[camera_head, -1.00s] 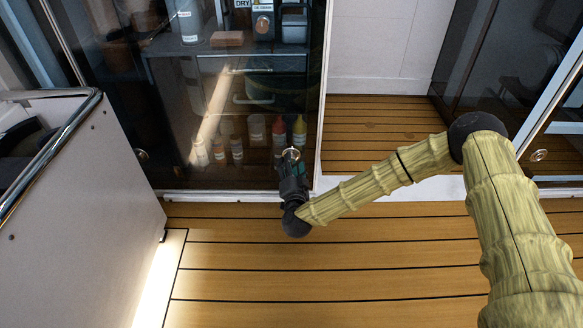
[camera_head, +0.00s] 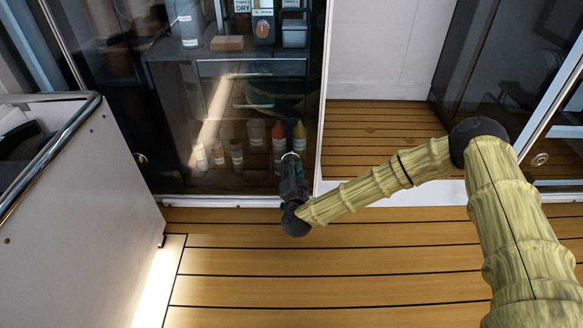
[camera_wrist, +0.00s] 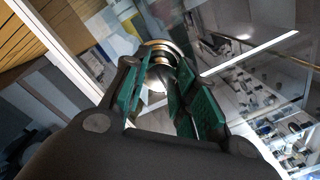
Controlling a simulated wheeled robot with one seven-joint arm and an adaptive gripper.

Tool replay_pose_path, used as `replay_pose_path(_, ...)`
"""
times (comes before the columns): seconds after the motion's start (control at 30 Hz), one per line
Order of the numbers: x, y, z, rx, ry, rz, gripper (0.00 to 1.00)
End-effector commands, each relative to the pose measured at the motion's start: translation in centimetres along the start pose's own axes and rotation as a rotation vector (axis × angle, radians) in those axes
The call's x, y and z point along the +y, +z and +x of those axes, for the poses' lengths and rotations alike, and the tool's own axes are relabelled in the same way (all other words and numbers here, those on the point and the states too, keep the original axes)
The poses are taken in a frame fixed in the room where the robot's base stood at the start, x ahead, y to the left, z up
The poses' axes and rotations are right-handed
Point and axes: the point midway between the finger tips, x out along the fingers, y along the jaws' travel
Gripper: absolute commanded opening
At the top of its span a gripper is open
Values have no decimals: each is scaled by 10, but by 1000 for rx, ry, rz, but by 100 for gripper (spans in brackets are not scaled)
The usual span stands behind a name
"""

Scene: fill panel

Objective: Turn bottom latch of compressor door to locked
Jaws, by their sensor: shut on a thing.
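The compressor door is a dark glass panel (camera_head: 215,182) at the upper left of the head view. Its bottom latch (camera_head: 290,156) is a small round metal piece near the door's lower right corner. It shows in the wrist view as a shiny ringed knob (camera_wrist: 158,58) between the fingers. My gripper (camera_head: 292,164) is upright below the latch and shut on it, with green finger pads on either side in the wrist view (camera_wrist: 160,85). The fingers and glare partly hide the latch, so I cannot tell its turn angle.
Behind the glass stand several bottles, including a red one (camera_head: 279,135) and a yellow one (camera_head: 299,133). A white cabinet (camera_head: 75,215) with a metal rail is at left. The plank floor (camera_head: 330,265) in front is clear. Another glass door stands at far right.

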Motion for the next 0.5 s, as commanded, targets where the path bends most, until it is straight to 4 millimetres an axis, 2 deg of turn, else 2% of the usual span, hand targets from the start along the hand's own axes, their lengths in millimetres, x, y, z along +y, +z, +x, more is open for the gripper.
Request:
replay_pose_path(0.27,-4,-3,0,-4,2,-65,4)
replay_pose_path(0.5,-7,-5,0,-10,6,-200,4)
